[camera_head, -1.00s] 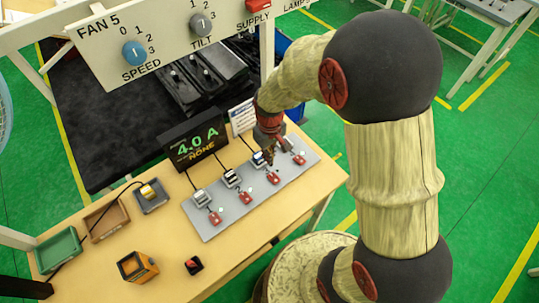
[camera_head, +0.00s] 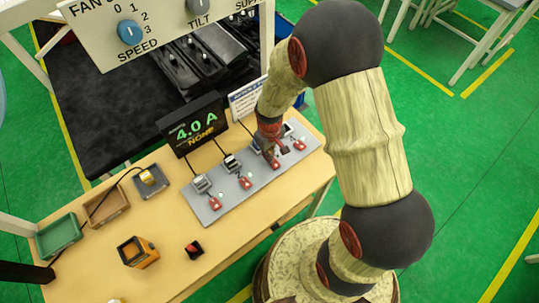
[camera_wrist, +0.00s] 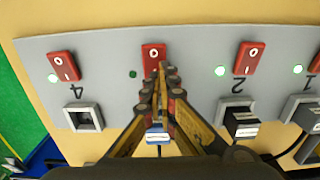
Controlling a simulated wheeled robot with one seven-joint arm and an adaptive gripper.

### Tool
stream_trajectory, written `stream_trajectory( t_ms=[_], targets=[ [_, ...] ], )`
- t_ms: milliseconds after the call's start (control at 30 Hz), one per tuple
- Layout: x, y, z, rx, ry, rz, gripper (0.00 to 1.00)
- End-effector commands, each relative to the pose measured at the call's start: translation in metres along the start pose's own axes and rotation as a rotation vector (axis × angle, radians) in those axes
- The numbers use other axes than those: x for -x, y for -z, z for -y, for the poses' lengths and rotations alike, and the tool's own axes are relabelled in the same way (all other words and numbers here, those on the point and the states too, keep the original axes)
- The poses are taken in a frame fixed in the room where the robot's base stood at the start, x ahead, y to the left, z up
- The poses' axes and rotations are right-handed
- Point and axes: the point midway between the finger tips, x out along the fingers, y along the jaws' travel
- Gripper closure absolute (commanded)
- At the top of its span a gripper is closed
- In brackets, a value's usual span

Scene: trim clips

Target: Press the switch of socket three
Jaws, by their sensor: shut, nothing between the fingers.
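A grey strip (camera_head: 223,205) on the bench carries a row of sockets with red rocker switches; it fills the wrist view (camera_wrist: 195,50). The red switch of socket three (camera_wrist: 153,51) stands between the switch of four (camera_wrist: 63,65) and the switch of two (camera_wrist: 247,57). My gripper (camera_wrist: 160,67) is shut and empty, its tips overlapping the lower edge of switch three. Contact cannot be told. The lamp of three (camera_wrist: 133,74) is dark; the lamps of four, two and one glow. A blue-white plug (camera_wrist: 157,137) shows behind my fingers, which hide the number three.
Socket four (camera_wrist: 83,117) is empty; two holds a black plug (camera_wrist: 240,122). The display (camera_head: 193,125) reads 4.0 A, NONE. Green (camera_head: 60,236) and brown (camera_head: 107,207) trays and an orange-black device (camera_head: 137,252) sit at left.

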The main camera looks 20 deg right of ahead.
Motion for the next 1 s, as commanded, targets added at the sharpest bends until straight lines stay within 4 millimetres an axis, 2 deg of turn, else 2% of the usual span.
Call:
stream_trajectory(
  t_ms=[333,567,1000],
  targets=[
    [-0.007,0.004,0.001,0.002,0.003,0.094,1.0],
    [-0.008,0.003,0.0,0.0,0.002,0.096,1.0],
    [-0.001,-0.011,0.001,0.0,0.003,0.097,1.0]
  ],
)
